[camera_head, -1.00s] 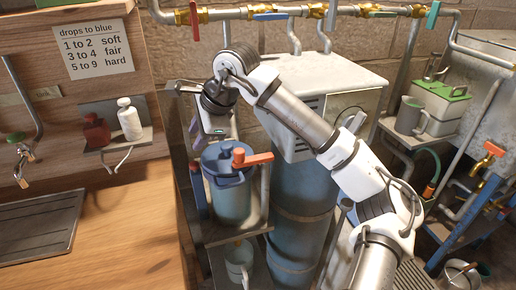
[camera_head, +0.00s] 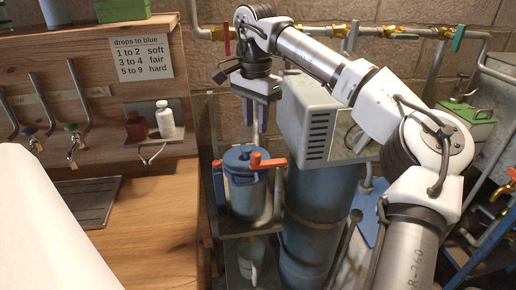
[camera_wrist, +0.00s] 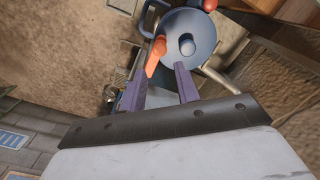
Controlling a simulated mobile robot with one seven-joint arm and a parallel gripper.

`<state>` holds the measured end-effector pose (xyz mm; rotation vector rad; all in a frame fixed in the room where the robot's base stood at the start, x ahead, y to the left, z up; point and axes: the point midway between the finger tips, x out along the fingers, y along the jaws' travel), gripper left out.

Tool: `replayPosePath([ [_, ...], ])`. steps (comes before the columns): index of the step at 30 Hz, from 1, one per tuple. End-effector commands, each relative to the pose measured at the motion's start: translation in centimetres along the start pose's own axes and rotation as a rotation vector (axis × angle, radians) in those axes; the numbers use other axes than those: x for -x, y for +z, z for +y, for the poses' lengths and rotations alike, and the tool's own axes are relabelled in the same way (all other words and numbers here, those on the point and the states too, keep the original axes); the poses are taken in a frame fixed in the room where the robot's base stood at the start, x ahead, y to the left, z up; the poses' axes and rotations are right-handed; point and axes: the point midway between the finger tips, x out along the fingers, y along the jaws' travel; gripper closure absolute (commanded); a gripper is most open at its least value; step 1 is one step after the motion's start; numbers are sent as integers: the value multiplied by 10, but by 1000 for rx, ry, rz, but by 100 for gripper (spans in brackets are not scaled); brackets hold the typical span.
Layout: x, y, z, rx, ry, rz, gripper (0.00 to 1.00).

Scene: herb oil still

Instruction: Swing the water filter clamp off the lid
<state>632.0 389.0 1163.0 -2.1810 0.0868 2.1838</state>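The water filter is a blue-grey canister (camera_head: 248,197) with a dark blue lid (camera_head: 240,155), standing on a small shelf frame in the head view. The clamp's orange handle (camera_head: 268,162) lies across the lid's right side. In the wrist view the round lid (camera_wrist: 200,28) is at the top and the orange handle (camera_wrist: 156,55) points towards the fingers. My gripper (camera_head: 255,108) is above the filter, pointing down, with purple fingers. In the wrist view my gripper (camera_wrist: 161,70) is open and empty; the handle shows between and beyond the fingertips, apparently untouched.
A white boxy unit (camera_head: 310,112) on a blue-grey cylinder (camera_head: 318,205) stands close to the filter's right. A pipe with valves (camera_head: 345,30) runs behind. A wooden counter (camera_head: 150,225) and a shelf with a white bottle (camera_head: 165,120) are at left.

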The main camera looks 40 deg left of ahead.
Motion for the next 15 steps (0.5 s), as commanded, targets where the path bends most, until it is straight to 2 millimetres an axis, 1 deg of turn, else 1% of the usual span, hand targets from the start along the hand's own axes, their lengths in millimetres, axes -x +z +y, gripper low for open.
replayPosePath([
  [1, -12, 0, 1, 2, 2, -2, 68],
  [3, -26, 0, 1, 2, 1, -1, 68],
  [9, -63, 0, 0, 2, 0, -2, 68],
  [12, -75, 0, 0, -1, 0, -1, 68],
  [15, -83, 0, 0, -1, -1, 0, 68],
])
